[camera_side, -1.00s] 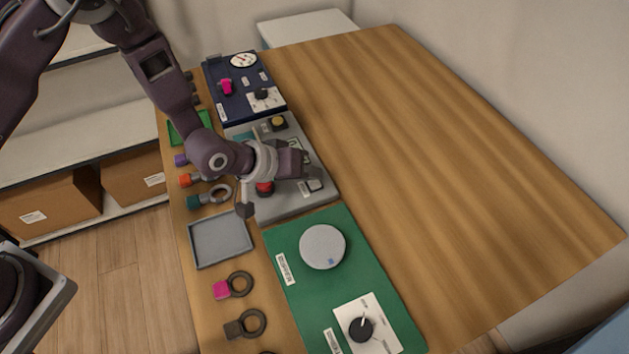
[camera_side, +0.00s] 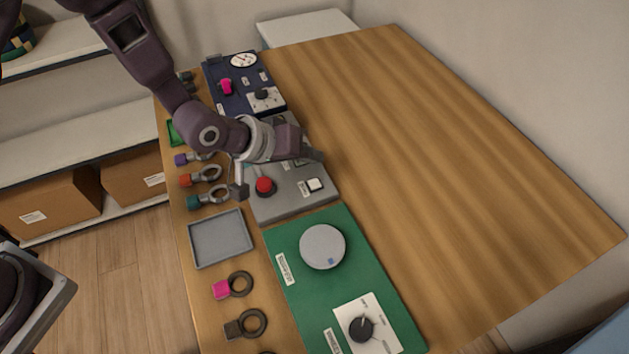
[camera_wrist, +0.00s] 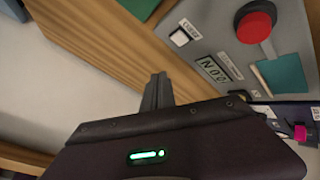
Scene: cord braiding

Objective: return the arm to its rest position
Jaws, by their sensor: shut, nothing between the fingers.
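My gripper (camera_side: 313,155) is over the grey control panel (camera_side: 290,203) in the side view, above its right part, and holds nothing. In the wrist view my gripper (camera_wrist: 158,92) shows as shut, dark fingers beyond the hand, with the wooden table behind them. The hand and wrist hide the panel's upper part in the side view. No contact with the panel can be made out.
The panel has a red button (camera_side: 265,186) and a white switch (camera_side: 315,184). A green board (camera_side: 290,247) with a round grey disc (camera_side: 322,246), a navy board (camera_side: 228,101), a grey tray (camera_side: 220,239) and several ring-ended cables lie nearby. The table's right side (camera_side: 440,170) is clear.

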